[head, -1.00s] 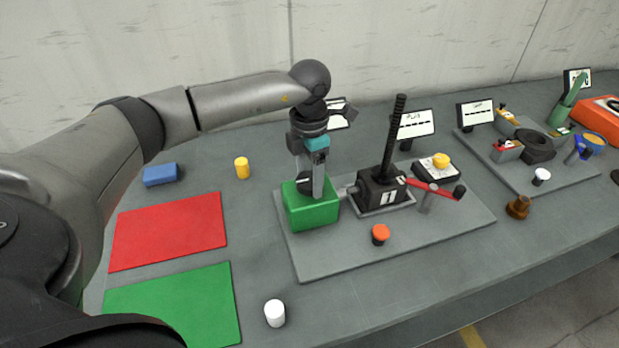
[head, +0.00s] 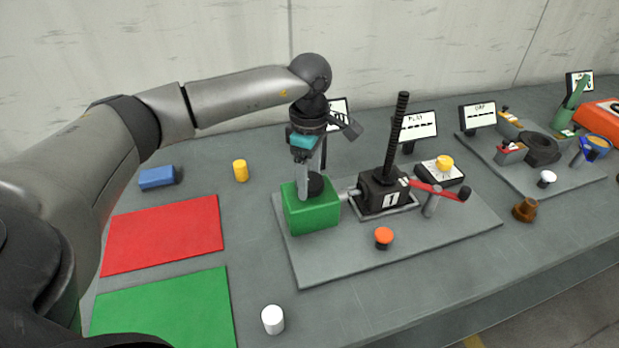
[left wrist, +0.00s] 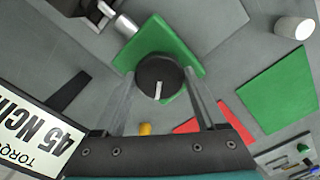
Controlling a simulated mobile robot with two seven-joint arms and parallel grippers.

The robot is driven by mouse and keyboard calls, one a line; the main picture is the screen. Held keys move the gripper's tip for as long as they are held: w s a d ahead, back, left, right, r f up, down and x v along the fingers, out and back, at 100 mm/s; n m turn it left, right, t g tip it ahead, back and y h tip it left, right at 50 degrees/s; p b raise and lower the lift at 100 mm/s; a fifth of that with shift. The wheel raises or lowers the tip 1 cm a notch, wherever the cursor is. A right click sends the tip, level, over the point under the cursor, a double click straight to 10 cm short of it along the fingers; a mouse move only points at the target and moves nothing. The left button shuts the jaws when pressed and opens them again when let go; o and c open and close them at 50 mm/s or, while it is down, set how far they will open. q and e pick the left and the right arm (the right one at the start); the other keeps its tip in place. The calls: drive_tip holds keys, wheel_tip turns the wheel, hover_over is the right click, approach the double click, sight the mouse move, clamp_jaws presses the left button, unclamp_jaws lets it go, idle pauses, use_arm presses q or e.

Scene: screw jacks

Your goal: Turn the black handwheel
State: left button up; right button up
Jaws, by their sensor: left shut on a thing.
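The black handwheel (head: 316,183) is a round knob on top of the green box (head: 312,216), which stands at the left end of a grey plate. My left gripper (head: 311,187) points down over the box and is shut on the handwheel, one finger on each side. In the left wrist view the handwheel (left wrist: 158,72) shows a white mark pointing toward the bottom of the picture, between the two fingers (left wrist: 160,84). Part of the handwheel is hidden by a finger in the head view. My right gripper is not in view.
A black screw jack (head: 384,190) with a tall threaded rod stands right of the green box, joined by a shaft. A red lever (head: 437,190) and an orange button (head: 384,237) are nearby. A display (head: 338,113) stands close behind my gripper.

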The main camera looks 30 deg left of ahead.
sight(310, 180)
use_arm(q)
drive_tip(key=shift+r+m, duration=0.1)
drive_tip(key=shift+m, duration=0.5)
drive_tip(key=shift+w, duration=0.1)
drive_tip(key=o, duration=1.3)
wheel_tip(310, 180, up, 15)
drive_tip(key=shift+r+p, duration=0.1)
drive_tip(key=shift+p, duration=0.2)
